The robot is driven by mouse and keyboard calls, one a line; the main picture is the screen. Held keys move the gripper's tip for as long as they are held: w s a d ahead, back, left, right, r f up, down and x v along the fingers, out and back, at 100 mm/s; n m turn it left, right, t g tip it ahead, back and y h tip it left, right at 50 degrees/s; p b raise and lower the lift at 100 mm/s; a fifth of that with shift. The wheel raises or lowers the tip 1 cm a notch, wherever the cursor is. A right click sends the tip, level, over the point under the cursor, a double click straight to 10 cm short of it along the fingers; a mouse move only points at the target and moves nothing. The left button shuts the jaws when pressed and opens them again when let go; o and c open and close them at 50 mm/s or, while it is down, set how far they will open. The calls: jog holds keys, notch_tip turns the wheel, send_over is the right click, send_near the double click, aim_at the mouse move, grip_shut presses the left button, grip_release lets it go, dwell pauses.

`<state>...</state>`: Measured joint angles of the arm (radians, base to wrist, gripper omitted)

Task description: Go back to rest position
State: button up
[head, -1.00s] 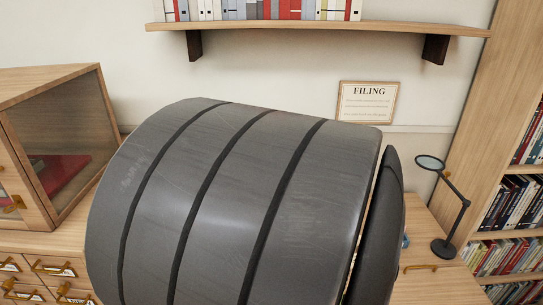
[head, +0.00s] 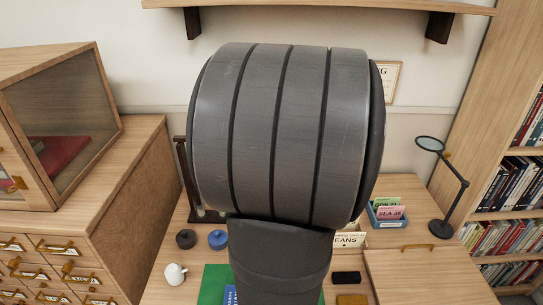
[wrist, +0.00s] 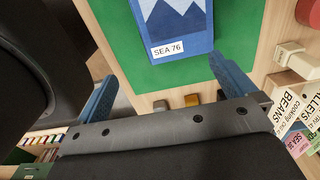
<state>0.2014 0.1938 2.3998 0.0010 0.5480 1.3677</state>
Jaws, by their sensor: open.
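My gripper (wrist: 160,92) shows in the wrist view with its two blue fingers spread wide apart and nothing between them. Beyond the fingers lies a blue book (wrist: 175,25) labelled SEA 76 on a green mat (wrist: 240,50). In the head view my large grey arm link fills the middle and hides my gripper and much of the desk.
A blue tray with cards (head: 387,213) and a magnifier lamp (head: 447,190) stand at the right. A white teapot (head: 175,274), a black pot (head: 185,238) and a blue pot (head: 217,239) sit at the left. The card-drawer cabinet (head: 125,175) is farther left, with a shelf (head: 320,5) above.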

jog(key=shift+w+a+f, duration=0.45)
jog(key=shift+a+f, duration=0.1)
jog(key=shift+a, duration=0.2)
jog(key=shift+w+a+f, duration=0.45)
jog(key=shift+a+f, duration=0.05)
jog(key=shift+a, duration=0.3)
jog(key=shift+w+a+f, duration=0.45)
jog(key=shift+a+f, duration=0.1)
jog(key=shift+a, duration=0.2)
jog(key=s+d+r, duration=0.6)
jog(key=d+r, duration=0.1)
jog(key=d, duration=0.3)
jog(key=w+a+f, duration=0.2)
jog(key=a, duration=0.1)
jog(key=w+a+f, duration=0.2)
jog(key=a+f, duration=0.1)
jog(key=a, duration=0.1)
jog(key=w+a+f, duration=0.2)
jog(key=a, duration=0.1)
jog(key=shift+a+f, duration=0.15)
jog(key=shift+f, duration=0.1)
jog(key=shift+w+f, duration=0.15)
jog(key=shift+f, duration=1.8)
notch_tip(320, 180, up, 10)
